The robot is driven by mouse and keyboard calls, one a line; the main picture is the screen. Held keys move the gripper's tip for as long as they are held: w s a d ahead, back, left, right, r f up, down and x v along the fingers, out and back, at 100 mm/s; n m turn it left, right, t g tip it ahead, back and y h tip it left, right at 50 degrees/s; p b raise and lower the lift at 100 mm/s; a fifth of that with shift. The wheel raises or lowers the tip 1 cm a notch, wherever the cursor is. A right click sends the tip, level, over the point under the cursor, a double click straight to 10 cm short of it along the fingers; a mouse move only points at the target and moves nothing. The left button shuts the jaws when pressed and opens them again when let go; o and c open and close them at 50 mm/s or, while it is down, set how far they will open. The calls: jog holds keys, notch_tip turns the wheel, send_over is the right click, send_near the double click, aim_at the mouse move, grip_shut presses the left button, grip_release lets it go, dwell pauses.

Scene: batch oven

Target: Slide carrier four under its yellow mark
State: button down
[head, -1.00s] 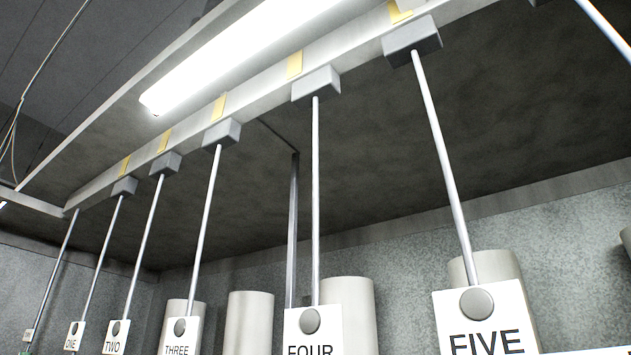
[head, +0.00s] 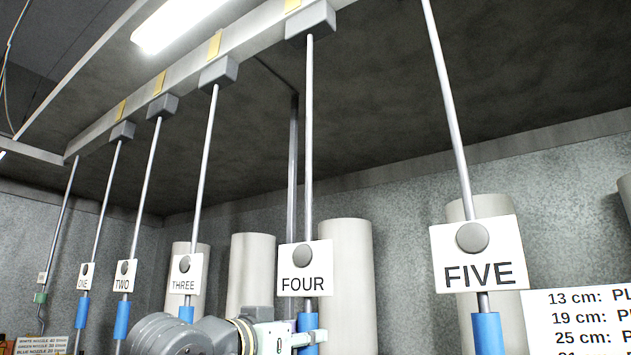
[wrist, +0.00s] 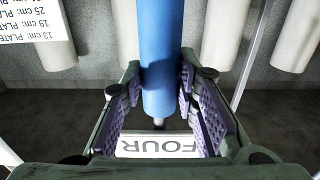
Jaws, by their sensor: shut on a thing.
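Carrier four is a grey block (head: 310,22) on the overhead rail, with a thin rod (head: 309,130), a white FOUR plate (head: 303,284) and a blue handle (head: 308,310) hanging below. Its yellow mark (head: 292,4) is on the rail above the block's left part, partly cut off by the top edge; the block extends further right than the mark. My gripper (head: 304,338) is shut on the blue handle, below the plate. In the wrist view, the purple-padded fingers (wrist: 158,95) stand on both sides of the blue handle (wrist: 160,50), with the upside-down FOUR plate (wrist: 160,145) beyond.
Carrier three (head: 219,72) hangs to the left, with carriers two (head: 162,107) and one (head: 122,131) farther along. The FIVE plate (head: 477,254) hangs to the right, with a gap between. Pale cylinders (head: 347,290) stand behind. A white notice (head: 580,315) is at lower right.

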jog(key=shift+w+a+r, duration=0.1)
jog(key=shift+w+a, duration=0.35)
jog(key=shift+a, duration=0.2)
jog(key=shift+w+a, duration=0.45)
jog(key=shift+a, duration=0.15)
dwell(0.7)
jog(key=c, duration=1.2)
grip_release()
jog(key=shift+s, duration=0.15)
jog(key=v, duration=0.8)
jog(key=shift+s+a+b, duration=0.25)
jog(key=shift+s+b, duration=0.05)
jog(key=shift+b, duration=0.05)
